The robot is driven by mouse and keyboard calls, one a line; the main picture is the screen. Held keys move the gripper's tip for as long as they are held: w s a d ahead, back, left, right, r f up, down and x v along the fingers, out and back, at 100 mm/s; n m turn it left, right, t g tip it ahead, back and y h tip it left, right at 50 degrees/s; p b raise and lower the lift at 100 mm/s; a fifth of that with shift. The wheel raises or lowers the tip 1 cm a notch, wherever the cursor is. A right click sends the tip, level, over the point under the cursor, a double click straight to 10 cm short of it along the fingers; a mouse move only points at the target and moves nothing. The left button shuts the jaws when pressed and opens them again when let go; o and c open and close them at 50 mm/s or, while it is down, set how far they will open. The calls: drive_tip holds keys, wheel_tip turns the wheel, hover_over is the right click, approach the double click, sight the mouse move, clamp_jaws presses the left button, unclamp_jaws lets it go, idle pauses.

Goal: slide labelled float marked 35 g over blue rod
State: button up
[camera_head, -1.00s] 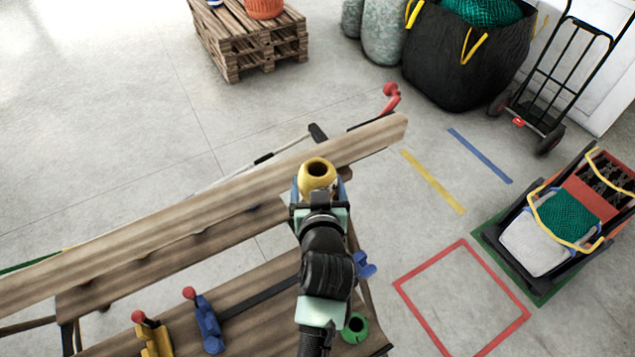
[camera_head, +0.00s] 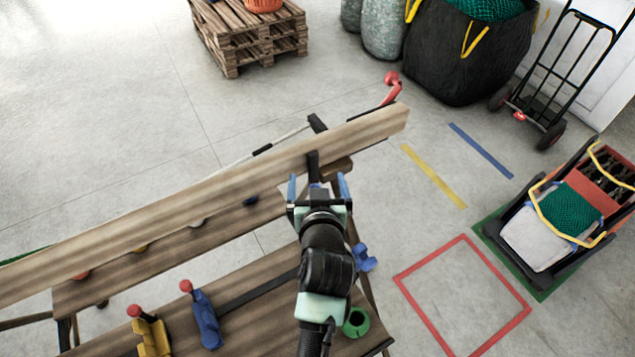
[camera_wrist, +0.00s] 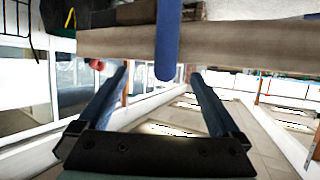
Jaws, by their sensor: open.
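The blue rod (camera_wrist: 168,45) shows in the wrist view as a bare blue bar with a rounded end. It crosses in front of a wooden beam (camera_wrist: 240,45), and its end lies between my fingers in the picture. My gripper (camera_head: 318,187) is open and empty beside the long plank (camera_head: 200,205); its blue fingers also show spread in the wrist view (camera_wrist: 161,76). I cannot make out the labelled float or any 35 g mark in either current view. In the head view, I cannot clearly make out the rod; a dark upright piece stands just beyond my fingers.
Yellow (camera_head: 152,335) and blue (camera_head: 206,318) clamps with red knobs and a green ring (camera_head: 356,322) are on the lower bench (camera_head: 260,300). A loaded cart (camera_head: 545,235) stands at right. A black bag (camera_head: 465,55) and pallet (camera_head: 248,40) stand behind. The red floor square is empty.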

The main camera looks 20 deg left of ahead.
drive_tip(key=shift+s, duration=0.1)
drive_tip(key=b+v, duration=0.3)
drive_tip(key=v, duration=1)
idle(0.7)
drive_tip(key=w+d+r+m+t+h+b, duration=0.1)
drive_tip(key=w+d+r+t, duration=0.15)
drive_tip(key=r, duration=0.65)
drive_tip(key=w+d+r+m+t, duration=0.1)
drive_tip(key=w+d+r+t, duration=0.15)
drive_tip(key=r, duration=0.55)
drive_tip(key=w+d+r+t+h+b, duration=0.1)
drive_tip(key=r+t, duration=0.3)
drive_tip(key=r, duration=0.5)
drive_tip(key=s+d+r+m+t+h, duration=0.1)
drive_tip(key=s+d+r+t, duration=0.1)
drive_tip(key=r, duration=0.7)
drive_tip(key=s+d+r+m+t+h, duration=0.2)
drive_tip(key=s+d+r+t, duration=0.1)
drive_tip(key=r, duration=0.6)
drive_tip(key=shift+s+d+r+t+h, duration=0.15)
drive_tip(key=shift+s+r+t+h, duration=0.35)
drive_tip(key=shift+s, duration=0.7)
drive_tip(key=shift+f, duration=0.1)
